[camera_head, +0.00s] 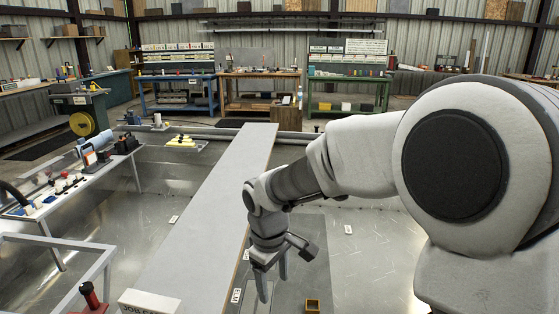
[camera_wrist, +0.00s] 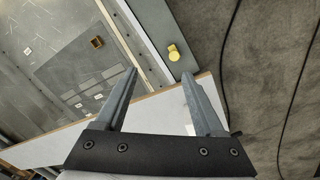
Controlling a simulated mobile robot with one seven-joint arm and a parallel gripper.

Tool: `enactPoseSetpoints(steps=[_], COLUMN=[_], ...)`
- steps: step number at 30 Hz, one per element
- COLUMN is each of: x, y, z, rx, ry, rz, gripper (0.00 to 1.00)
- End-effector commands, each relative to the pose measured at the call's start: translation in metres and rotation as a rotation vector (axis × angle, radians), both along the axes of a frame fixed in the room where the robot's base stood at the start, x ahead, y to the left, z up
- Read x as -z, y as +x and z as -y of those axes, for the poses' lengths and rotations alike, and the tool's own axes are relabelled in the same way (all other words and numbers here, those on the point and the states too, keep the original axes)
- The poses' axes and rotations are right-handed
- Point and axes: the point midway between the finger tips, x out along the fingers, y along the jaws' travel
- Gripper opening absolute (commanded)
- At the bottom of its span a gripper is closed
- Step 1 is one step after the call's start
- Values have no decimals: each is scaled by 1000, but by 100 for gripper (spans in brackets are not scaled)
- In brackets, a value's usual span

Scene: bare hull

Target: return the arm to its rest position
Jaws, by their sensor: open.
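My arm (camera_head: 350,155) reaches in from the right in the head view and bends down at the wrist. My gripper (camera_head: 272,282) hangs pointing down by the right edge of the long grey board (camera_head: 205,215). In the wrist view the two fingers of my gripper (camera_wrist: 159,75) stand apart with nothing between them. The gripper is open and empty. I cannot tell its exact height above the board or floor.
A small yellow-brown box (camera_head: 312,306) sits low in the head view, right of the gripper. A cluttered side table (camera_head: 75,190) stands left. Workbenches (camera_head: 350,85) line the back. A yellow knob-like item (camera_wrist: 173,52) lies beyond the fingers in the wrist view.

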Motion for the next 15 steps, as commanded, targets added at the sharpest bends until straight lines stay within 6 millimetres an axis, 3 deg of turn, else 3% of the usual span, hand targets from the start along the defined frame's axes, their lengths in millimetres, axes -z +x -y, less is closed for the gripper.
enactPoseSetpoints(steps=[1, 3, 15], x=[-26, -49, -156], y=[-6, -14, -84], z=[13, 30, 107], rx=[46, 111, 489], ry=[-5, -6, 67], rz=[30, 63, 238], gripper=[71, 71, 71])
